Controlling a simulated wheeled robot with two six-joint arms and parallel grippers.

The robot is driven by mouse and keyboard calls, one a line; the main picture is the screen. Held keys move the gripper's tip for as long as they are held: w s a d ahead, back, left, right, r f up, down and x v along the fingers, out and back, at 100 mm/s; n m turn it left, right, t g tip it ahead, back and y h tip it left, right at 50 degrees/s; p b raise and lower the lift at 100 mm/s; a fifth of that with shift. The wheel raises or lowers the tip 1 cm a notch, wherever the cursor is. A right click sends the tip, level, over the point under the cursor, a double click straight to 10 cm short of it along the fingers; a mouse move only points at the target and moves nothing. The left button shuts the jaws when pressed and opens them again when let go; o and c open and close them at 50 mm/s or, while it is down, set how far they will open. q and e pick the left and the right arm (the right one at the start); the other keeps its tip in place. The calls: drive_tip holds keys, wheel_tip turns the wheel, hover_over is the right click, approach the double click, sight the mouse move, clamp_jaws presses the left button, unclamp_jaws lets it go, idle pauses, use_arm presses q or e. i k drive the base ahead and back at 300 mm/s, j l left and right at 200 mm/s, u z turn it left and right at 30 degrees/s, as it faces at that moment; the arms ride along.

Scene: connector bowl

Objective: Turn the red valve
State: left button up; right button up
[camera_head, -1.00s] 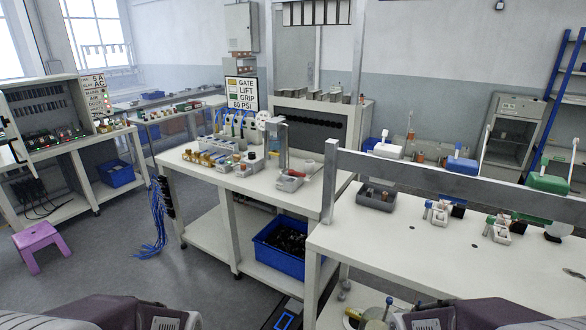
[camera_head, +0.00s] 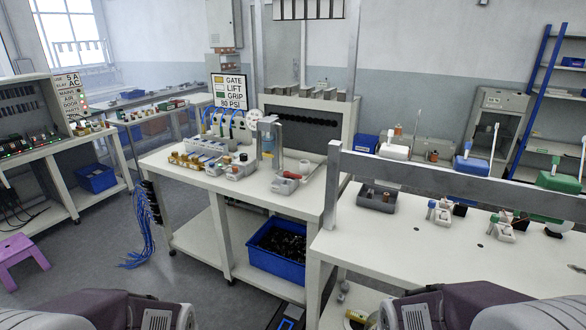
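A small red part (camera_head: 291,175) shows on a grey fixture (camera_head: 284,185) at the right end of the middle white workbench (camera_head: 235,188). It is too small to tell whether it is the red valve, and no other clear red valve shows. Neither of my grippers is in view. Only parts of my two arms show along the bottom edge, well short of the workbench.
A second white bench (camera_head: 420,255) with a grey metal rail (camera_head: 450,181) stands close at the right. A blue bin (camera_head: 277,258) sits on the lower shelf. A purple stool (camera_head: 22,250) stands at left. Grey floor is open at left of the middle bench.

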sight(287, 173)
drive_tip(key=i+j, duration=0.3)
drive_tip(key=i+j+z, duration=0.15)
drive_tip(key=j, duration=0.25)
drive_tip(key=i+j, duration=0.4)
drive_tip(key=i+j+z, duration=0.15)
drive_tip(key=j, duration=0.25)
drive_tip(key=i+j, duration=0.35)
drive_tip(key=j+z, duration=0.05)
